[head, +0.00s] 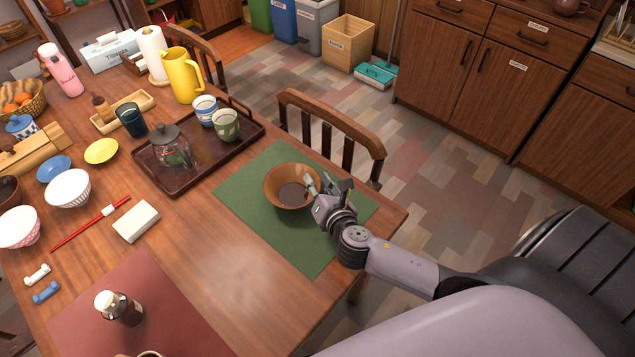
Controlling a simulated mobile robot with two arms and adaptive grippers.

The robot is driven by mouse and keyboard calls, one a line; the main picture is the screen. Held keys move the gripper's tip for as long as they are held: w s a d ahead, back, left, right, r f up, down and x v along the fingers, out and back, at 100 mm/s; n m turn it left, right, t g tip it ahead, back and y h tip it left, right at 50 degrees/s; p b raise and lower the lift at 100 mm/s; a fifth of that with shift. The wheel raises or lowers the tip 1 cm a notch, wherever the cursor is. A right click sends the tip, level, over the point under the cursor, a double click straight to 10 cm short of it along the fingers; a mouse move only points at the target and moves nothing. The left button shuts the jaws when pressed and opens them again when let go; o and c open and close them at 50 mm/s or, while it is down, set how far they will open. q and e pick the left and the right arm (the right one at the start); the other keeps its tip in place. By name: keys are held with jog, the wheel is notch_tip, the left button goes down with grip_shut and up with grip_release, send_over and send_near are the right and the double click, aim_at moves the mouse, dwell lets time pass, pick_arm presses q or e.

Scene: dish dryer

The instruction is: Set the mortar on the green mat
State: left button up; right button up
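A brown, bowl-shaped mortar (285,204) stands upright on the green mat (250,229) at the right end of the table, within the mat's edges. Its open top faces up and the inside looks dark at the bottom. My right gripper (325,183) is at the mortar's right rim, with one finger overlapping the rim. The view does not show whether the fingers are closed on the rim or only beside it. My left gripper is not in view.
A dark tray (185,184) with a glass teapot (172,150) and two cups stands left of the mat. A chair (335,130) is behind the table edge. A bottle (119,308) stands on a red mat (171,307) at the front.

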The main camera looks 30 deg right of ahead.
jog(key=shift+s+r, duration=0.15)
jog(key=shift+s, duration=0.1)
jog(key=v, duration=1.1)
jog(key=shift+s+a+r, duration=0.15)
jog(key=shift+s, duration=0.1)
jog(key=shift+s, duration=0.1)
